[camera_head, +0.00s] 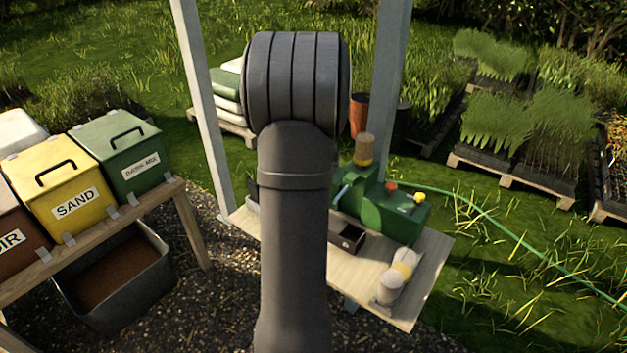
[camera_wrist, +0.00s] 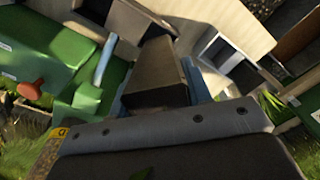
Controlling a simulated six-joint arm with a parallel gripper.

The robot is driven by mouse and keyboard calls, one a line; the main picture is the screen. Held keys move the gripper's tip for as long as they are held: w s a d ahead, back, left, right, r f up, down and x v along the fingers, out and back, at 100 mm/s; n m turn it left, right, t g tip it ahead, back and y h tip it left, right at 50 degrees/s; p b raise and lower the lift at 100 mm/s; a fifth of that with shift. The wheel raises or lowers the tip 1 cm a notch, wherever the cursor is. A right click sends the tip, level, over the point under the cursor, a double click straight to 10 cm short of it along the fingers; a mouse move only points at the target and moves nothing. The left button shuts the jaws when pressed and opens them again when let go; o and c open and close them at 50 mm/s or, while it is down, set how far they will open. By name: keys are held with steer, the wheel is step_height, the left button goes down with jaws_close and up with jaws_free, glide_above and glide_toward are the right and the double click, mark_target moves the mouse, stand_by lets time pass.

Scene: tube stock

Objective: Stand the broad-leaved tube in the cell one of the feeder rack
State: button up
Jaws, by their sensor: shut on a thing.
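In the wrist view my gripper (camera_wrist: 160,92) is shut on a dark, tapered, square-sided tube (camera_wrist: 158,72), held tilted between its blue-grey fingers. A bit of dark green leaf shows at the bottom edge, but I cannot tell the leaf type or whether it belongs to this tube. A grey, open-celled holder (camera_wrist: 222,48) stands at the right of the wrist view; it may be the feeder rack, and I cannot read a cell number. The tube appears apart from it. In the head view my arm hides the gripper and the tube.
A green machine (camera_head: 402,217) stands on the pale bench (camera_head: 420,290), beside a dark open box (camera_head: 347,237) and pale cylinders (camera_head: 390,287). In the wrist view green leaves (camera_wrist: 272,106) show at the right. The bench's front right corner has free room.

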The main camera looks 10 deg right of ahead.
steer(key=m, duration=0.5)
steer(key=shift+w+d+f, duration=0.15)
steer(key=shift+d+f, duration=0.05)
steer(key=shift+f, duration=0.2)
steer(key=m, duration=0.2)
steer(key=f+m, duration=0.1)
steer(key=m, duration=0.1)
steer(key=shift+w+d, duration=0.15)
steer(key=shift+f, duration=3.55)
steer(key=shift+f, duration=0.35)
steer(key=o, duration=1.1)
steer(key=shift+o, duration=0.2)
step_height(320, 180, up, 17)
steer(key=shift+r, duration=0.2)
